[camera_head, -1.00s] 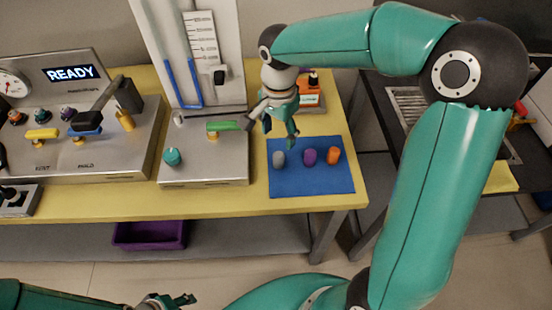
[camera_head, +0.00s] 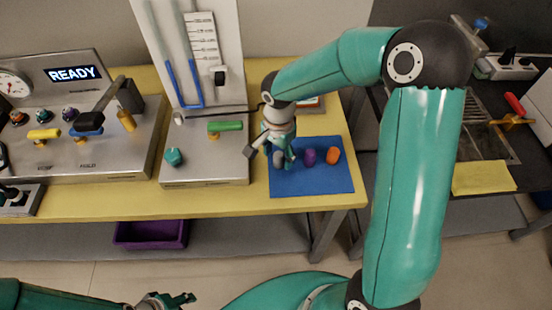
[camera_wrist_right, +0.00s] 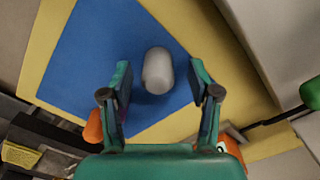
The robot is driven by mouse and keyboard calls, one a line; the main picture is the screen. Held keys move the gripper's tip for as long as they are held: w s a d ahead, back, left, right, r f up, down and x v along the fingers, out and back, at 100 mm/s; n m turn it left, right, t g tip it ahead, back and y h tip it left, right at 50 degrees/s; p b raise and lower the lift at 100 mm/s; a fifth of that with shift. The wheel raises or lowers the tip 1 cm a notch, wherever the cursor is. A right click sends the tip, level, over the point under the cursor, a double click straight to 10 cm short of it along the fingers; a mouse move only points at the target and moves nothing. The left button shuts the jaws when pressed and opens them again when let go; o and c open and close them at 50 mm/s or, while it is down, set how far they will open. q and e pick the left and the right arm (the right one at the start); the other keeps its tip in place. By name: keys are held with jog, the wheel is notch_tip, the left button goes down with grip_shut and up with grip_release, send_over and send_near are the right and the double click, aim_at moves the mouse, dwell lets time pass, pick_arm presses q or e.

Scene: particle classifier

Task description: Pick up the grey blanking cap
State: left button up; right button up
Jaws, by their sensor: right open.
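The grey blanking cap (camera_wrist_right: 158,70) stands on the blue mat (camera_head: 312,184), at the left of a row of caps. In the head view my right gripper (camera_head: 280,157) is over it and hides most of it. In the right wrist view the open right fingers (camera_wrist_right: 160,80) are spread to either side of the cap, with a visible gap on each side. The cap looks free of both fingers. My left gripper (camera_head: 170,301) is at the bottom edge of the head view, far from the mat, and its jaw opening is unclear.
A purple cap (camera_head: 309,156) and an orange cap (camera_head: 333,156) stand close to the right of the grey cap. A metal stand with a green handle (camera_head: 225,126) and a teal knob (camera_head: 174,157) is just left of the mat. The mat's front part is clear.

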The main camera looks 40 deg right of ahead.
jog(key=c, duration=1)
jog(key=shift+r, duration=0.1)
